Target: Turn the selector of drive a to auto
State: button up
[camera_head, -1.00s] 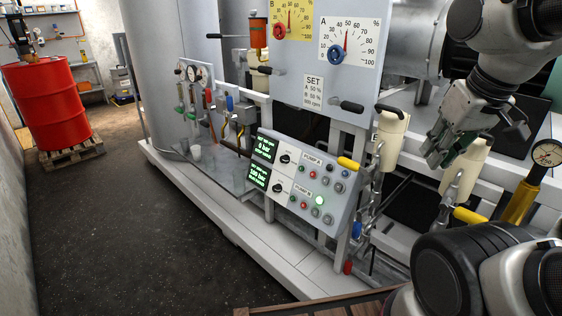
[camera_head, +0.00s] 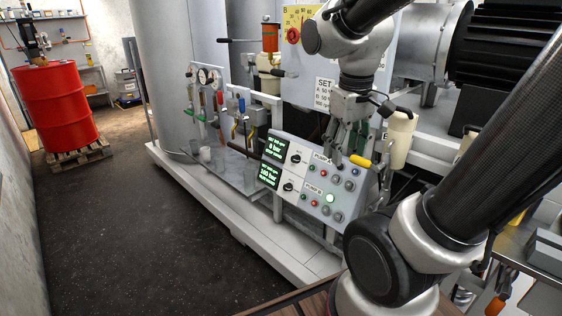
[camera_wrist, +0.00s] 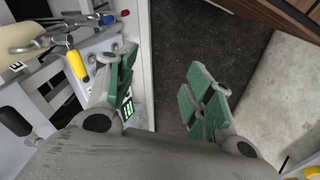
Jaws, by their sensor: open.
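The control panel (camera_head: 318,183) stands on the front of the machine. Its upper row is marked PUMP A and its lower row PUMP B. The black PUMP A selector (camera_head: 296,159) sits on the upper white plate, and the PUMP B selector (camera_head: 288,187) sits on the lower one; their exact settings are too small to tell. My gripper (camera_head: 344,145) points down above the panel's upper edge, right of the PUMP A selector and apart from it. In the wrist view my gripper (camera_wrist: 161,72) is open and empty, its green-padded fingers wide apart, the left one covering part of the panel.
A yellow-handled lever (camera_head: 360,161) lies close right of my gripper. A cream cylinder (camera_head: 399,140) stands right of it. A black-handled lever (camera_head: 243,150) juts out left of the panel. A red drum (camera_head: 53,105) stands far left. The dark floor (camera_head: 140,225) is clear.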

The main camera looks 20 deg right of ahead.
jog(key=w+d+f+n+g+h, duration=0.2)
jog(key=w+f, duration=0.3)
jog(key=w, duration=0.3)
jog(key=w+d+f+n+g+h, duration=0.2)
jog(key=w+f+n, duration=0.1)
jog(key=w+f, duration=0.3)
jog(key=n+t+h, duration=0.7)
jog(key=n+h, duration=0.1)
jog(key=n, duration=0.8)
send_near(293, 159)
jog(key=d, duration=0.2)
jog(key=shift+w+a+f+x, duration=0.1)
jog(key=shift+f+x, duration=0.05)
jog(key=shift+x, duration=1.15)
jog(key=shift+w+a+f+x, duration=0.1)
jog(key=shift+x, duration=1.15)
jog(key=shift+w+a+f+x, duration=0.1)
jog(key=shift+f+x, duration=0.05)
jog(key=shift+x, duration=1.15)
jog(key=shift+d, duration=0.1)
jog(key=c, duration=1)
